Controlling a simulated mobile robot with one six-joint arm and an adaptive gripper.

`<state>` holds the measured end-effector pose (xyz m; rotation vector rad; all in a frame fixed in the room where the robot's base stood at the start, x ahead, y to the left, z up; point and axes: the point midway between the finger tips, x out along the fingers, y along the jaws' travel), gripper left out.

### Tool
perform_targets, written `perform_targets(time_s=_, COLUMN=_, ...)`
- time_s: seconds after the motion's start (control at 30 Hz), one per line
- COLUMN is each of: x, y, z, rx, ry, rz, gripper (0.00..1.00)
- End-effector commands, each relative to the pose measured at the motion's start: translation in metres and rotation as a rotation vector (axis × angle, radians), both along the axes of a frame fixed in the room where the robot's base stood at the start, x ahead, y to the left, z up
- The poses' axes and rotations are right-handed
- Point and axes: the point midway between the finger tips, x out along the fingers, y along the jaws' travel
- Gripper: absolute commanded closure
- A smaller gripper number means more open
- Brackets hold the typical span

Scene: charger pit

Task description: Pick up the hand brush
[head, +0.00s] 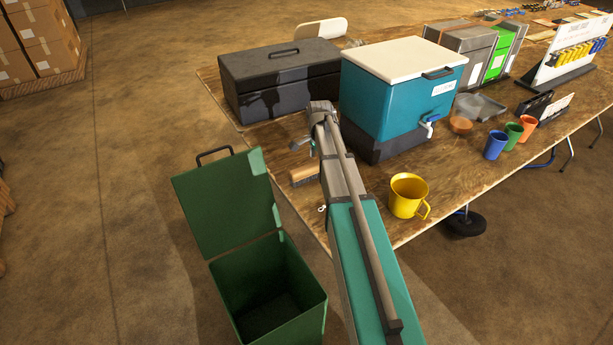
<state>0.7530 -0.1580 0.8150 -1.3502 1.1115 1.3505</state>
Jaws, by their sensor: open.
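The hand brush (304,174) lies on the wooden table near its left front edge, just left of my arm. I see a tan wooden part with darker bristles below it; my arm hides its right end. My gripper (300,146) is small in view, left of my arm's far end and above the brush in the picture. It is open and appears apart from the brush. My arm hides part of the gripper, and I cannot tell its exact height over the table.
A dark toolbox (280,78) and a teal cooler (392,100) stand behind the brush. A yellow mug (407,195) is to the right, past my arm. A green lidded bin (268,290) stands open on the floor, front left. Coloured cups (495,145) stand farther right.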

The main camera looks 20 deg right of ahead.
Motion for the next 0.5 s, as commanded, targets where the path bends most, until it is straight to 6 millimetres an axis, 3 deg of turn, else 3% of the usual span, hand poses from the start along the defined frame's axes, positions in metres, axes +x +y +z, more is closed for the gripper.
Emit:
perform_targets(time_s=0.2, x=0.002, y=0.004, z=-0.021, rx=0.0, ry=0.0, rz=0.0, gripper=0.11)
perform_targets(time_s=0.5, x=0.002, y=0.004, z=-0.036, rx=0.0, ry=0.0, rz=0.0, gripper=0.11)
